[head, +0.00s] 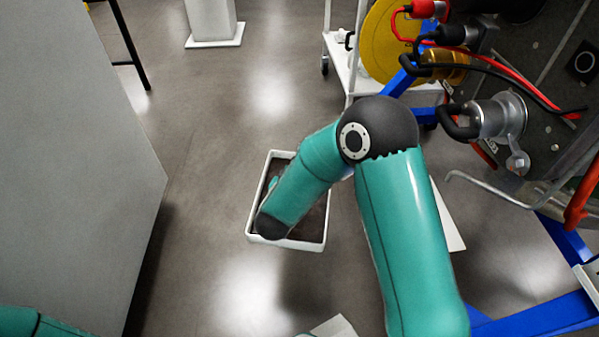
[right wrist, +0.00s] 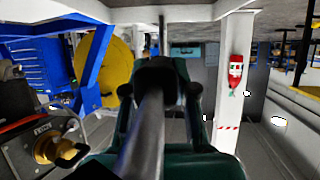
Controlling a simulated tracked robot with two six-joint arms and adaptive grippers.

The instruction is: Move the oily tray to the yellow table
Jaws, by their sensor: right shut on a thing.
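The oily tray (head: 300,244) is a white-rimmed rectangular tray with a dark brown inside, in the middle of the head view. My right arm reaches over it and hides much of its inside. My right gripper (right wrist: 160,95) shows as dark parts in the right wrist view and is shut on the tray. Its fingertips and the exact hold are hidden in the head view. My left gripper is out of view. I cannot pick out the yellow table for sure.
A grey panel (head: 75,150) fills the left side of the head view. At the right stand a turbine stand with blue beams (head: 540,318), cables and a hook, and a white cart (head: 345,70). A white pillar base (head: 213,30) is at the back. Open floor lies left of the tray.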

